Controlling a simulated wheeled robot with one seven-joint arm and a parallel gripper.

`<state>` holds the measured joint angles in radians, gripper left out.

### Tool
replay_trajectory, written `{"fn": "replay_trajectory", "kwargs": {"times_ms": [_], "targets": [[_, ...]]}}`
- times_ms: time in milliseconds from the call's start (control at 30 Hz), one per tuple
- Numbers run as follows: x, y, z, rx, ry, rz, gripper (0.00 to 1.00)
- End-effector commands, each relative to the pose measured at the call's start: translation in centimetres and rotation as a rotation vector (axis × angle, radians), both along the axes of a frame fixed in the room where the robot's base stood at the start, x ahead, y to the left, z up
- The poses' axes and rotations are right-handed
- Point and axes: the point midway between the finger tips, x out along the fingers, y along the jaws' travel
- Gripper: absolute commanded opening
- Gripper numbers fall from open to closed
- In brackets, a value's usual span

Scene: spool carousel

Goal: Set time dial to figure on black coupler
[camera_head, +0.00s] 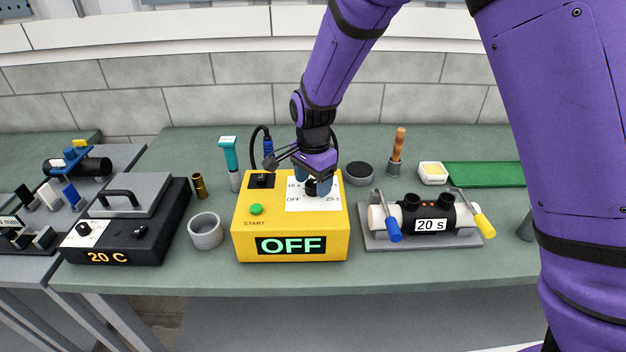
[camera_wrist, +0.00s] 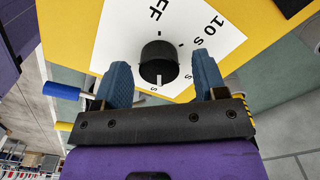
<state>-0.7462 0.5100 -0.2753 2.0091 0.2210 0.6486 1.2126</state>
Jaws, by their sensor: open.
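The yellow timer box (camera_head: 245,235) stands mid-table, its green display (camera_head: 291,245) reading OFF. Its black time dial (camera_wrist: 158,60) sits on a white card (camera_wrist: 115,45) with figures; in the head view 10 s, OFF and 25 s are legible, the rest covered by my gripper. The black coupler (camera_head: 410,213) lies right of the box on a grey stand, with a label (camera_head: 431,225) reading 20 s. My gripper (camera_wrist: 162,82) is open above the card, blue fingers apart on either side of the dial's near end. Whether they touch it cannot be told.
A grey cup (camera_head: 206,231) and a black heater (camera_head: 125,245) reading 20 C stand left. Blue (camera_head: 387,222) and yellow (camera_head: 482,222) levers flank the coupler.

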Motion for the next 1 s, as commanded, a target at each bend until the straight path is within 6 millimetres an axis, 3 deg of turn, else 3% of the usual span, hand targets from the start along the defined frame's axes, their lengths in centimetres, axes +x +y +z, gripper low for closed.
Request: {"fn": "replay_trajectory", "kwargs": {"times_ms": [233, 700, 1000], "targets": [[0.0, 0.1, 1.5, 0.002, -0.001, 0.001, 0.65], [0.0, 0.0, 9.5, 0.002, -0.002, 0.0, 0.65], [0.0, 0.0, 10.8, 0.0, 0.0, 0.0, 0.65]]}}
